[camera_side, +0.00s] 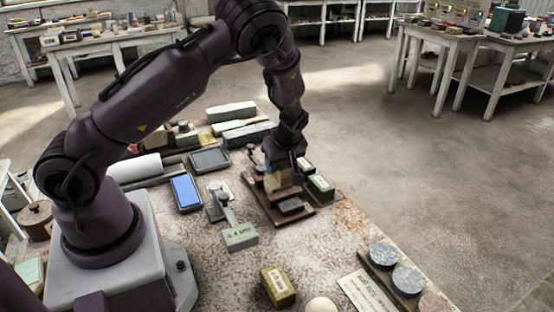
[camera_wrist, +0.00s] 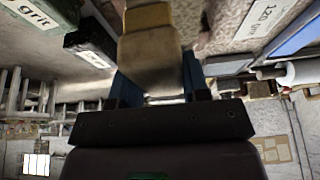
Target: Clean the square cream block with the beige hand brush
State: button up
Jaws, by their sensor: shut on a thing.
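My gripper (camera_wrist: 156,85) points down, its blue fingers shut on a beige piece (camera_wrist: 150,62) that I take for the hand brush. In the side view the gripper (camera_side: 282,168) is low over a brown board (camera_side: 275,212), with the tan brush (camera_side: 281,184) beneath it. A lighter tan part (camera_wrist: 148,15) shows at the far end of the held piece in the wrist view; I cannot tell whether it is brush or block. The square cream block cannot be made out for certain, and contact under the brush is hidden.
A green labelled block (camera_side: 320,188) and a dark block (camera_side: 290,206) are close by the gripper. A grey piece (camera_side: 240,236), a blue pad (camera_side: 186,192) and a grey tray (camera_side: 209,158) lie left. Round discs (camera_side: 408,280) and a yellowish block (camera_side: 278,287) stand in front.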

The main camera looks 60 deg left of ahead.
jog(key=shift+d, duration=1.15)
jog(key=shift+a, duration=2.2)
jog(key=shift+d, duration=0.1)
jog(key=shift+d, duration=2.1)
jog(key=shift+a+r, duration=0.75)
jog(key=shift+a, duration=0.35)
